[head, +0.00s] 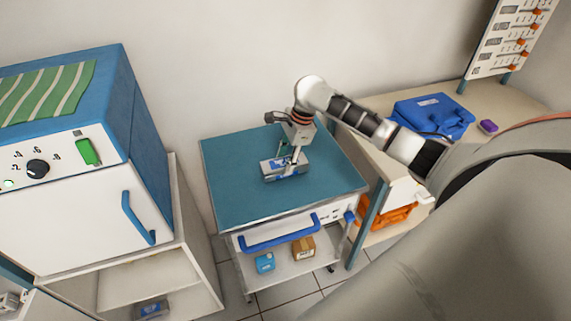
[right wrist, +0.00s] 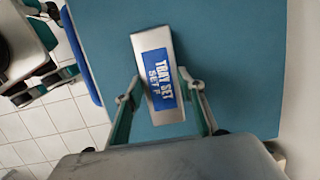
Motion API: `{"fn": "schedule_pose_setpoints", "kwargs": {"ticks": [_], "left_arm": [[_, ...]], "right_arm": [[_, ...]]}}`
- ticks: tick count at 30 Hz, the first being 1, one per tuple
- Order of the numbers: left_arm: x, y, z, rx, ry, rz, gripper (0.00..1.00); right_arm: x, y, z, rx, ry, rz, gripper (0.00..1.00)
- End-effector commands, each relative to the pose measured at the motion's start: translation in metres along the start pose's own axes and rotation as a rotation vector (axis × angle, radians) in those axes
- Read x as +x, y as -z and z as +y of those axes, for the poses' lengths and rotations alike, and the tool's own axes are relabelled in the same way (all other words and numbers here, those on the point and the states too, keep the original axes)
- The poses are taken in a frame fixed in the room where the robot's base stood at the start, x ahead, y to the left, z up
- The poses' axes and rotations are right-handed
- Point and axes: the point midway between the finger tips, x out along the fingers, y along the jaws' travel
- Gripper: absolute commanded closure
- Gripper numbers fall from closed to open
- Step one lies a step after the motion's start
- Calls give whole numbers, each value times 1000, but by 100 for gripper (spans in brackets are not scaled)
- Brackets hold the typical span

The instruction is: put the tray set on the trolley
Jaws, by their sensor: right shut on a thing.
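The tray set (head: 272,172) is a small silver box with a blue label. It is at the middle of the teal top of the trolley (head: 235,200); I cannot tell whether it touches the top or is just above it. My right gripper (head: 291,160) reaches down from above and is shut on it. In the right wrist view the tray set (right wrist: 158,75) lies between the two fingers (right wrist: 163,110), its label reading "TRAY SET". The far end sticks out past the fingers.
A blue and white cabinet (head: 75,205) stands left, with another labelled box (head: 151,309) on its lower shelf. The trolley has a blue handle (head: 280,233), and a blue box (head: 264,263) and brown carton (head: 303,248) below. A blue case (head: 432,115) lies on the right bench.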

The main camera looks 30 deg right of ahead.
Motion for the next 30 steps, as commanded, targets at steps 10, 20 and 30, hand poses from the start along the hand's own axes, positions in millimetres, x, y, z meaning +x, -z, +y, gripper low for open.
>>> {"fn": "schedule_pose_setpoints", "kwargs": {"ticks": [10, 20, 30], "left_arm": [[0, 0, 0, 0, 0, 0, 75], [0, 0, 0, 0, 0, 0, 75], [0, 0, 0, 0, 1, 0, 75]], "right_arm": [[18, 4, 1, -1, 3, 0, 91], [20, 5, 2, 0, 1, 1, 44], [16, 5, 1, 0, 2, 0, 44]]}}
